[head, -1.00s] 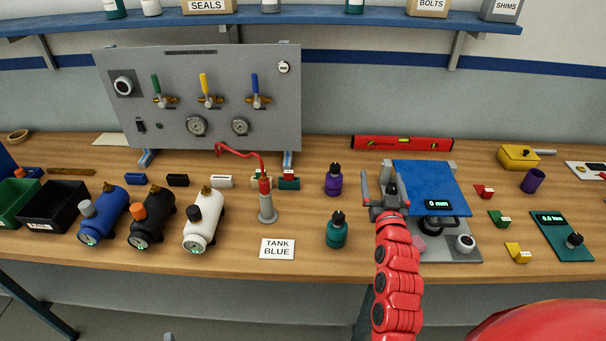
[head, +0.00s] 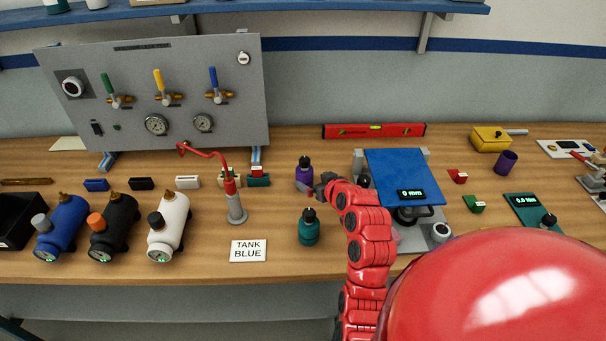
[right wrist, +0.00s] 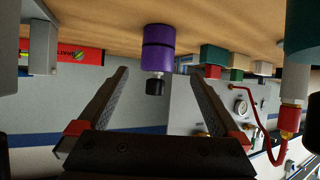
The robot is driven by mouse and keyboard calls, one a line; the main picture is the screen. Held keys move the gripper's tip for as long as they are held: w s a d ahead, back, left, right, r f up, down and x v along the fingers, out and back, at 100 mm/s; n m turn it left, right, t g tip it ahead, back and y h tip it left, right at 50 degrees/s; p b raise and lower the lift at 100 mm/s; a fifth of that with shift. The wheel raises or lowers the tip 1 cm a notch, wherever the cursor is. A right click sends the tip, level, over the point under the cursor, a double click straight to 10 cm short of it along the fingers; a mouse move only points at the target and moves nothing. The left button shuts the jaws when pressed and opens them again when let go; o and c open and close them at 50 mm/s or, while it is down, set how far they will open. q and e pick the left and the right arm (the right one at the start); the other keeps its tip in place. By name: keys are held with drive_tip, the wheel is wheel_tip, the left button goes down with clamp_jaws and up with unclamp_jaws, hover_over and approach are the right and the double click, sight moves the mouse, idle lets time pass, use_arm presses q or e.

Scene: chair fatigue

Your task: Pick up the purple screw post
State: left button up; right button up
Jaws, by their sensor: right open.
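The purple screw post (head: 304,175) stands upright on the bench, with a black knob on top. My right gripper (head: 314,187) is beside it, on its right, coming in low. In the right wrist view, which is upside down, the post (right wrist: 158,48) shows between the two spread fingers and a little beyond them. The fingers are open and empty, and I see no contact with the post. My left gripper is not in view.
A teal screw post (head: 309,230) stands just in front of the purple one. A blue-topped stand (head: 402,175) is to the right, a red level (head: 374,131) behind. A grey post with a red hose (head: 235,207) is to the left. A purple cup (head: 506,162) stands farther right.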

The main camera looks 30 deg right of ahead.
sight(308, 176)
drive_tip(key=p+x, duration=0.2)
drive_tip(key=x, duration=0.5)
drive_tip(key=shift+p+x, duration=0.8)
drive_tip(key=shift+p, duration=0.15)
drive_tip(key=p+x, duration=0.1)
drive_tip(key=x, duration=0.1)
drive_tip(key=shift+w+d+f, duration=0.2)
drive_tip(key=shift+w, duration=0.05)
drive_tip(key=shift+w+f, duration=0.3)
clamp_jaws()
